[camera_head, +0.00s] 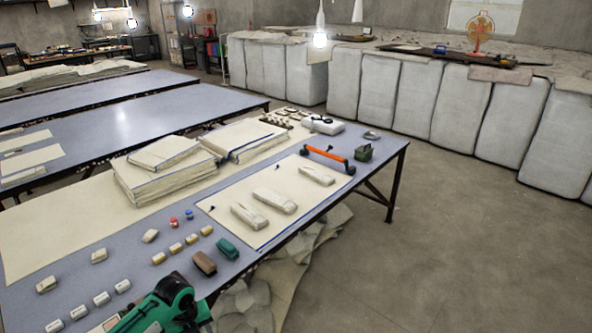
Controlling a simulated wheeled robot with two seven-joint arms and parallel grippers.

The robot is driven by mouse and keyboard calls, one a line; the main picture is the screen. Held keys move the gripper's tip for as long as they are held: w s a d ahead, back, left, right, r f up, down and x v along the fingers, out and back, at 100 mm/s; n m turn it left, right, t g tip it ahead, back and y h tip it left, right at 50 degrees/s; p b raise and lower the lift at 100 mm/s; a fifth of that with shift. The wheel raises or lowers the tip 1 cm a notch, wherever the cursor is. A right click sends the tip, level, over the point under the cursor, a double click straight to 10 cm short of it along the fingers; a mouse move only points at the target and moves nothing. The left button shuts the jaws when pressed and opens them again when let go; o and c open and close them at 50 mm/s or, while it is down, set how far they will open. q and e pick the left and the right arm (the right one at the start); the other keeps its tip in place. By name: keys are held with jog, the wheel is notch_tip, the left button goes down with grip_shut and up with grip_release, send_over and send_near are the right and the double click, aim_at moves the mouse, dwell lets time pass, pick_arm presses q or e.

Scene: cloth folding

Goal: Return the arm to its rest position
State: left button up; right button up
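Neither of my grippers and neither of my arms shows in the head view. The long grey work table (75,264) runs from the lower left toward the middle. A cream cloth sheet (222,208) lies flat on its right part, with several small folded cloth pieces (275,200) on it. Two stacks of folded cloth stand behind the sheet: a taller one (150,180) on the left and a lower one (245,142) on the right. What my grippers hold, if anything, is hidden from this view.
A green and black machine (165,305) is at the near table edge, cut off below. An orange-handled tool (328,157), a dark green block (363,152) and several spools (175,248) lie on the table. Cloth scraps (255,300) lie beneath. The floor (430,250) at right is clear.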

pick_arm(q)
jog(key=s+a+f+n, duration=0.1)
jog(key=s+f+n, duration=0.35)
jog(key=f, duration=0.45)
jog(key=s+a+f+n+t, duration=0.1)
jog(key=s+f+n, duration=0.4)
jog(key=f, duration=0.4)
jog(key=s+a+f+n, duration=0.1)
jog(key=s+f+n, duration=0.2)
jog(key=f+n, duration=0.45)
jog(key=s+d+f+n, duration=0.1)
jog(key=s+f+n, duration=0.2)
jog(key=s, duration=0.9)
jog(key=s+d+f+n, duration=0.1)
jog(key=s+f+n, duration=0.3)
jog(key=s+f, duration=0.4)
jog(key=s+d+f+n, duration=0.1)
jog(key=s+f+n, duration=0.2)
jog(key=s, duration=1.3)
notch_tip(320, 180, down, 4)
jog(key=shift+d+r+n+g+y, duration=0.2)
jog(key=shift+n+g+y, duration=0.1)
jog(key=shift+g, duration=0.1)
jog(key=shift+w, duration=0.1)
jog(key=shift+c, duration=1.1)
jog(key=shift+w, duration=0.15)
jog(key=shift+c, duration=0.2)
